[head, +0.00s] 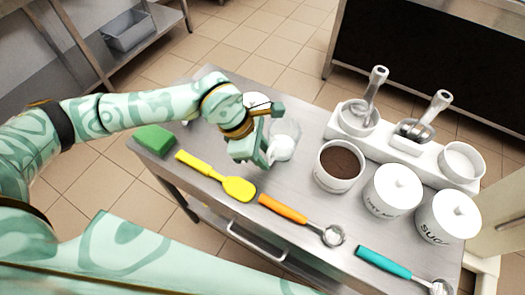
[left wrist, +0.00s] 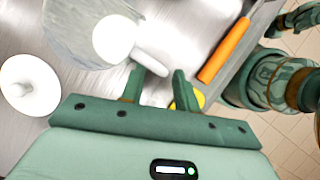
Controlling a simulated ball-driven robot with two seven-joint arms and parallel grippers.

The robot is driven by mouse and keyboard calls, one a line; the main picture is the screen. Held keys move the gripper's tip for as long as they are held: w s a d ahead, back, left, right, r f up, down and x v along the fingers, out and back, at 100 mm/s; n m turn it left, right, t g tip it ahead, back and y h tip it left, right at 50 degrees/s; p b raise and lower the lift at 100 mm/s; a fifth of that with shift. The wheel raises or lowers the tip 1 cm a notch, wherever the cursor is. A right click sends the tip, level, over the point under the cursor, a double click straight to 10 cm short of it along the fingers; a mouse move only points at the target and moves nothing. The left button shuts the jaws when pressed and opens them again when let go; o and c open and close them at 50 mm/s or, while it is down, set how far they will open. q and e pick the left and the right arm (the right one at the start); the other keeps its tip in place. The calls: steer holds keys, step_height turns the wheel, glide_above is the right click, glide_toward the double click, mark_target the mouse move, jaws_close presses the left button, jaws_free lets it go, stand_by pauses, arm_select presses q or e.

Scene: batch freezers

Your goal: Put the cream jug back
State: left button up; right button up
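A small white vessel (head: 281,148), which looks like the cream jug, is beside my left gripper on the metal table, within or against a clear glass container (head: 290,129). In the left wrist view the white piece (left wrist: 113,38) has a round body and a pale handle pointing toward my fingers, over the glass (left wrist: 70,30). My left gripper (head: 267,138) is low over the table. Its fingers (left wrist: 160,80) are apart, with the handle's end at or between the tips; contact cannot be told. Part of my right arm, seemingly with its gripper (left wrist: 296,20), shows small at the upper right.
A yellow spatula (head: 203,173), green sponge (head: 154,140), orange-handled scoop (head: 283,211) and teal-handled scoop (head: 388,261) lie along the near edge. A brown-filled pot (head: 339,183), lidded white jars (head: 391,205) and a white holder (head: 405,145) with metal tools stand to the right.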

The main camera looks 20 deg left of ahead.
arm_select(q)
steer(key=shift+r, duration=0.1)
steer(key=p+v, duration=0.2)
steer(key=v, duration=1)
